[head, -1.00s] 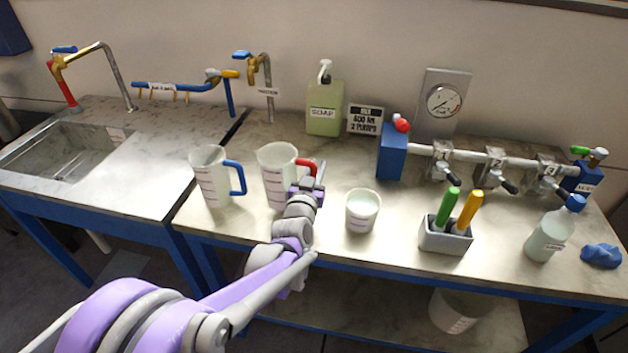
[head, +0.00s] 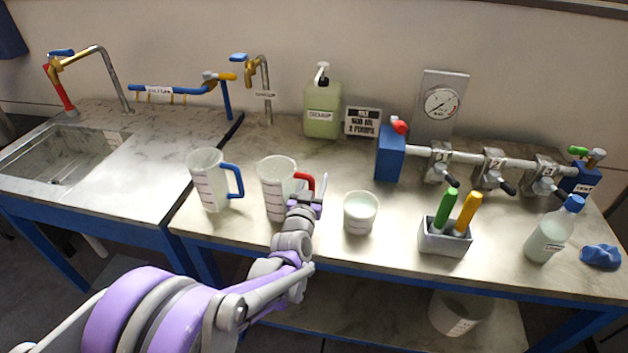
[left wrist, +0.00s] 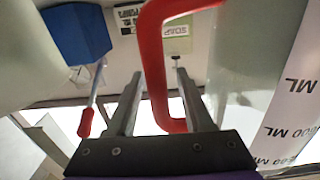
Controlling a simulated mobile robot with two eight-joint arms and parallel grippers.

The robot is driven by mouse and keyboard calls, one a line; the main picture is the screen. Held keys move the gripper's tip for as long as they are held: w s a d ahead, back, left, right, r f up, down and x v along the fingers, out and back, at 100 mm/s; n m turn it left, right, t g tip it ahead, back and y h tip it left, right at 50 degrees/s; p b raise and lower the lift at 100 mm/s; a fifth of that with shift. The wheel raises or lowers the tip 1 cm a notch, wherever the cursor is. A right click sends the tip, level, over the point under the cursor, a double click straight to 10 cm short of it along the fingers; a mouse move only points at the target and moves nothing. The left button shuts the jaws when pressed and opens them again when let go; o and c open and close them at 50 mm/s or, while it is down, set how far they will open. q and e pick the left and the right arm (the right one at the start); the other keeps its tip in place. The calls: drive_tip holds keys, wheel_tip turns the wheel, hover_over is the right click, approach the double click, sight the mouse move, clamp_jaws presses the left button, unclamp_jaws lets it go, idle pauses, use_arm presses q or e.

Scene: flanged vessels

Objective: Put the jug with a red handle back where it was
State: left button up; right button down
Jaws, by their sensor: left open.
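The white jug with a red handle (head: 277,190) stands upright on the bench, between the jug with a blue handle (head: 208,180) and a small white beaker (head: 360,212). Its red handle (head: 305,182) faces right, partly hidden by my left gripper (head: 305,205). In the left wrist view the red handle (left wrist: 155,70) passes between the two fingers of my left gripper (left wrist: 158,90). The fingers are apart, with gaps beside the handle. The jug's wall with printed volume marks fills the right side of that view. My right gripper is not in view.
A grey holder (head: 445,240) with green and yellow handled tools stands to the right. A soap bottle (head: 322,112) and a blue valve box (head: 391,153) stand behind. The sink (head: 62,155) is at left. The bench's front edge runs close before the jugs.

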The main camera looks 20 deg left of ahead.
use_arm(q)
drive_tip(key=shift+s+r, duration=0.1)
drive_tip(key=shift+s, duration=0.05)
drive_tip(key=v, duration=1.2)
drive_tip(key=s+d+f+m+g+h, duration=0.3)
drive_tip(key=s+d+f+g+h, duration=0.25)
drive_tip(key=d, duration=0.25)
drive_tip(key=s+f+g+y, duration=0.1)
drive_tip(key=s+f+g, duration=0.25)
drive_tip(key=s, duration=0.45)
drive_tip(key=s+f+g+y, duration=0.1)
drive_tip(key=s+f+g, duration=0.25)
drive_tip(key=s, duration=0.55)
wheel_tip(320, 180, up, 6)
drive_tip(key=w+p, duration=0.1)
drive_tip(key=p, duration=0.3)
drive_tip(key=shift+w+n, duration=0.25)
drive_tip(key=shift+n, duration=0.05)
drive_tip(key=shift+d+r+h, duration=0.1)
drive_tip(key=shift+r+h, duration=0.05)
drive_tip(key=shift+h, duration=0.1)
